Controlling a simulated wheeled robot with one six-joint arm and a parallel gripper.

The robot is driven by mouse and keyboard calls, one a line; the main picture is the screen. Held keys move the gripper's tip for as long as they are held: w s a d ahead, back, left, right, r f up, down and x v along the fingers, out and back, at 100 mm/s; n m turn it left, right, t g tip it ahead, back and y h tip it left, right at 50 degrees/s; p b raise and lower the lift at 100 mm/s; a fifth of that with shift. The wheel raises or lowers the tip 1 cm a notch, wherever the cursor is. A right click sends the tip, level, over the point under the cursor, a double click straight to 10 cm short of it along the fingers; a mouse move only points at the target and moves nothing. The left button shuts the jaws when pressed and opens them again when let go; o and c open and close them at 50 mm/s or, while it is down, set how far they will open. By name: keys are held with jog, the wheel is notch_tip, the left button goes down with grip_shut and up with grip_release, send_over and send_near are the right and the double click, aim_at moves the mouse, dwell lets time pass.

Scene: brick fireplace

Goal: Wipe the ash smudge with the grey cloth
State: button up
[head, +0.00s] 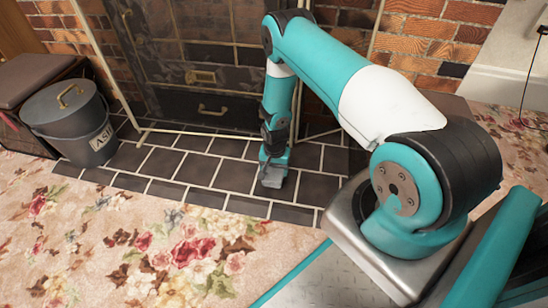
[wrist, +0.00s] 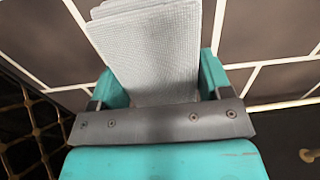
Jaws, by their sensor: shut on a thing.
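My gripper (wrist: 160,84) is shut on the grey cloth (wrist: 150,45), which is folded in layers and sticks out past the teal fingers in the wrist view. In the head view my gripper (head: 273,170) points down, low over the dark hearth tiles (head: 195,168) in front of the fireplace. A small grey end of the cloth (head: 271,181) shows at its tip there. I cannot tell whether the cloth touches the tiles. I cannot make out the ash smudge in either view; the gripper and cloth cover part of the hearth.
A grey lidded ash bucket (head: 72,122) stands on the hearth's left end, beside a brown padded seat (head: 32,75). The fire screen's brass-coloured frame (head: 195,129) stands close behind the gripper. Open tiles lie left of the gripper, and a floral carpet (head: 130,240) lies in front.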

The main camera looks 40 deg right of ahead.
jog(key=shift+r+p, duration=1.35)
jog(key=shift+r, duration=0.5)
